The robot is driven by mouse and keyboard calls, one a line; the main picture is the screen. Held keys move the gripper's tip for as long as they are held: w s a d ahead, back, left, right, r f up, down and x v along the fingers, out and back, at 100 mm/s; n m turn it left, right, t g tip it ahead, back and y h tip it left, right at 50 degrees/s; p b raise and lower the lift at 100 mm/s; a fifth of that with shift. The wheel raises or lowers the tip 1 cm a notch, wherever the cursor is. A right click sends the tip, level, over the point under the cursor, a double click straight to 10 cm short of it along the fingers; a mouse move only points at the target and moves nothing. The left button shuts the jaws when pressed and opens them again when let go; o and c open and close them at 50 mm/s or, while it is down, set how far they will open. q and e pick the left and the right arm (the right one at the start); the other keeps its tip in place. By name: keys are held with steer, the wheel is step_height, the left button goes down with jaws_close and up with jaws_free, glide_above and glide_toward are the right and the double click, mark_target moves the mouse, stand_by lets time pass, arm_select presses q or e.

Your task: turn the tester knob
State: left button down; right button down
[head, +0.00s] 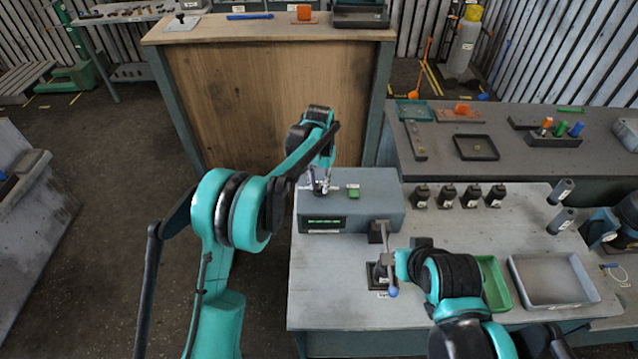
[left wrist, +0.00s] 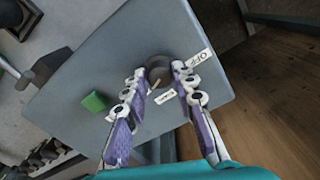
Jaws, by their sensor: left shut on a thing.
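The tester (head: 385,212) is a grey-blue box with a lit green display on its front, standing at the left of the work table. Its dark round knob (left wrist: 160,67) shows in the left wrist view, with a small light mark near its lower edge. One white label beside it reads OFF (left wrist: 201,58); another label (left wrist: 165,96) lies below it. My left gripper (head: 321,187) is over the tester top, its fingers (left wrist: 159,76) on both sides of the knob and shut on it. In the head view the fingers largely hide the knob. My right arm's end (head: 403,264) is by the table front; its fingers are not clear.
A green button (head: 353,191) sits on the tester right of the knob. A stand with a metal lever and blue ball (head: 393,292) is in front. Several black parts (head: 447,196) stand to the right. A green tray (head: 494,283) and a grey tray (head: 553,299) lie front right.

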mark_target(319, 186)
arm_select(q)
steer(key=c, duration=1.2)
jaws_free()
step_height(319, 186, up, 12)
steer(key=shift+f, duration=0.1)
